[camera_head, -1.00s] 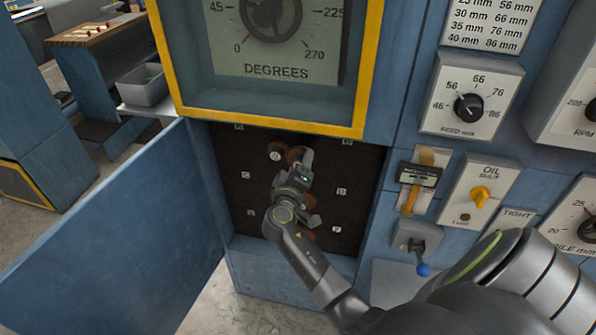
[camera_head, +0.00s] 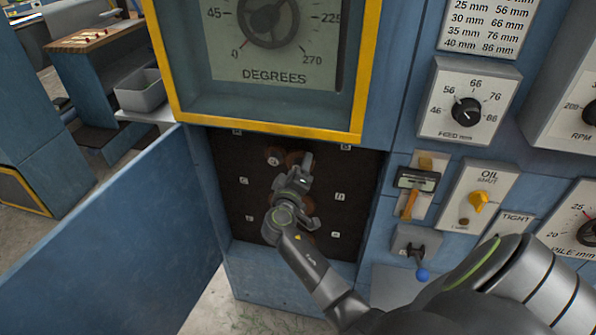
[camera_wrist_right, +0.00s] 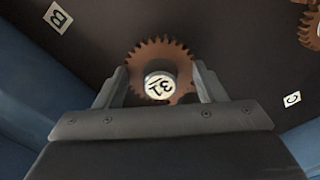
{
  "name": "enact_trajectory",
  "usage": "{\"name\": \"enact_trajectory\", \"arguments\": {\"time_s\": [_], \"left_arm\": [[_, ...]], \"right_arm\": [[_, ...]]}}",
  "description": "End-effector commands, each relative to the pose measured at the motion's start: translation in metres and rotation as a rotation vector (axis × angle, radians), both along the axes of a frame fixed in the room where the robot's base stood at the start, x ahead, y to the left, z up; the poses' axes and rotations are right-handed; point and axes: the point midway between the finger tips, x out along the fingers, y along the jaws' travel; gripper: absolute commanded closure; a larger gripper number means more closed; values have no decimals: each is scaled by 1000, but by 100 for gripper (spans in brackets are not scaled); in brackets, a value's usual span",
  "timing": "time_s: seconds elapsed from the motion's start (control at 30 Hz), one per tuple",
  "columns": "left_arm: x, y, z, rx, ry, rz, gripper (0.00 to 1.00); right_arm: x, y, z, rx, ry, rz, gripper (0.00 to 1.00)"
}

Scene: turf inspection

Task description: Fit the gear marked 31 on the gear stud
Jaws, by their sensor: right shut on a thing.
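The gear marked 31 (camera_wrist_right: 142,62) is a brown toothed disc with a white numbered hub, seen face-on in the right wrist view. My right gripper (camera_wrist_right: 160,80) is shut on it, with one finger on each side. In the head view my right gripper (camera_head: 304,168) is in the open cabinet bay, in front of the upper part of the dark back panel (camera_head: 262,205). The gear stud cannot be made out, and whether the gear touches the panel or a stud cannot be told. My left gripper is not in view.
Another brown gear with a white hub (camera_head: 273,160) is close left of my gripper. Lettered tags such as D (camera_head: 340,197) mark the panel. The blue door (camera_head: 120,235) hangs open at left.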

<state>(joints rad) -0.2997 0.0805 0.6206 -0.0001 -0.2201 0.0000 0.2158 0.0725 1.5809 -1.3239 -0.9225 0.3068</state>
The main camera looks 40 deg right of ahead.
Motion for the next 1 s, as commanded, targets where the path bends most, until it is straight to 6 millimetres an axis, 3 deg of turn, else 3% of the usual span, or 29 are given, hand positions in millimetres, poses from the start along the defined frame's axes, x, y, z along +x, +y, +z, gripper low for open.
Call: {"name": "enact_trajectory", "arguments": {"time_s": [0.63, 0.67, 0.7, 0.83, 1.0], "left_arm": [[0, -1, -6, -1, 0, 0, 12], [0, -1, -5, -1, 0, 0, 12], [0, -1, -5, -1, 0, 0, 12], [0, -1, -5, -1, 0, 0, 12], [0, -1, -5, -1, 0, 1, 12]], "right_arm": [[11, -13, 1, -2, -1, 0, 63], [11, -12, 1, 0, -2, 0, 32], [11, -12, 1, 0, -2, 0, 27], [11, -12, 1, 0, -1, -1, 11], [10, -12, 0, 0, 0, 0, 11]]}}
